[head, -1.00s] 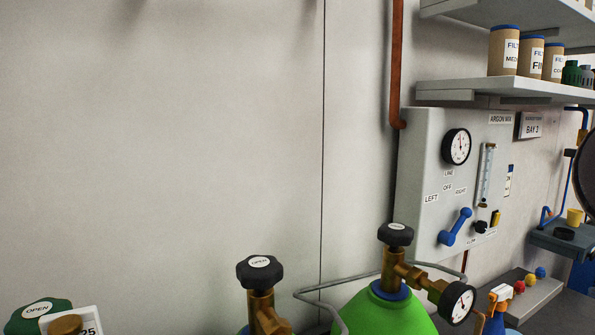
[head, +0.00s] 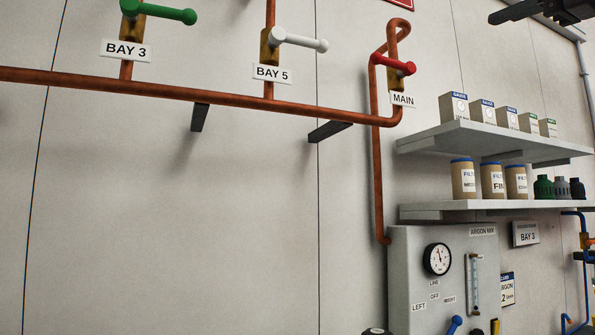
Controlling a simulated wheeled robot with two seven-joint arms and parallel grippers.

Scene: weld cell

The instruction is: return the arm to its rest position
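Neither arm shows clearly in the head view. A dark jointed part (head: 550,12) is cut off by the top right edge, with a flat dark piece pointing left. It may be my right gripper, but I cannot tell this, nor whether it is open or shut. It touches nothing that I can see. My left gripper is out of view.
A copper pipe (head: 200,92) crosses the wall, with green (head: 165,13), white (head: 300,40) and red (head: 395,64) valve handles. Shelves (head: 490,138) with boxes and canisters are at the right, above the argon panel (head: 405,270). The left wall below the pipe is bare.

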